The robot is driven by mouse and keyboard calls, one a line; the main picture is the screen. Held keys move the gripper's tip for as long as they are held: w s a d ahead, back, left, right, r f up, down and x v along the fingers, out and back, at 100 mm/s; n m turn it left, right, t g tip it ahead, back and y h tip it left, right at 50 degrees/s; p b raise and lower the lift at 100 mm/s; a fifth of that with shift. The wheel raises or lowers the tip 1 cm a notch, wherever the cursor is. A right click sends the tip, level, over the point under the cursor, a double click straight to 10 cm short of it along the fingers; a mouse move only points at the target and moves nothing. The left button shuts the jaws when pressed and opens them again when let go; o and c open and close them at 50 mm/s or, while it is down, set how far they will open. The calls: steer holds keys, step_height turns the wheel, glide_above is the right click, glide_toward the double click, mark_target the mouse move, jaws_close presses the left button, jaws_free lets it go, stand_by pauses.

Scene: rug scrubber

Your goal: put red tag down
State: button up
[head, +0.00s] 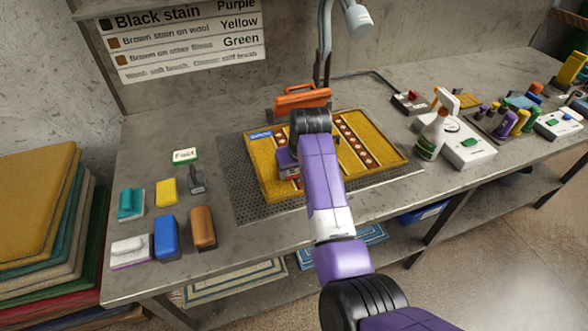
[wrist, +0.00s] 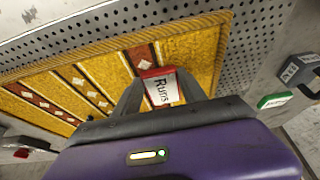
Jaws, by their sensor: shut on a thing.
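The red tag (wrist: 163,88) has a red edge and a white face reading "Runs". In the wrist view it sits between the two dark fingers of my gripper (wrist: 160,90), which is shut on it. Behind it is the yellow patterned rug (wrist: 150,52). In the head view my gripper (head: 289,174) is over the left part of the rug (head: 374,146), and the arm hides most of the tag. I cannot tell whether the tag touches the rug.
The rug lies on a perforated grey panel (head: 240,200). A green-edged tag (head: 185,155), brushes and blocks (head: 166,236) stand at left. An orange-handled tool (head: 302,97) lies behind the rug. A spray bottle (head: 432,135) stands at right. Bare bench shows at front left.

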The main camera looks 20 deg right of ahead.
steer(key=shift+f, duration=0.1)
steer(key=o, duration=1.5)
steer(key=v, duration=1.2)
steer(key=shift+b, duration=0.3)
